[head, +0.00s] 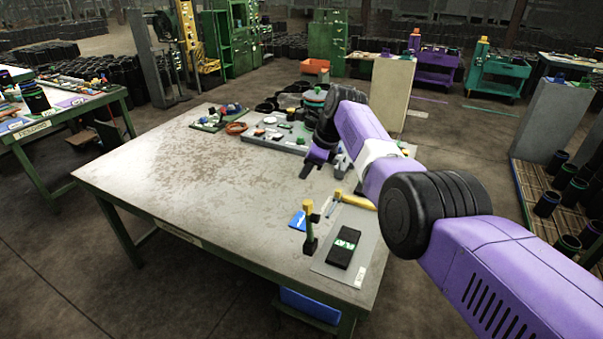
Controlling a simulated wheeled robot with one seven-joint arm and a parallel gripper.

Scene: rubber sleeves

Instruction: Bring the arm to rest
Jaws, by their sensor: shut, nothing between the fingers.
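My purple and black arm (385,160) reaches in from the right over the work table (150,165). My gripper (311,168) hangs at the end of the arm, above the back right part of the table top. Its dark fingers point down and to the left. They look close together, with nothing seen between them. The wrist hides part of the items behind it.
A grey tray (262,140) of small parts lies at the back. The table's left half is bare.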

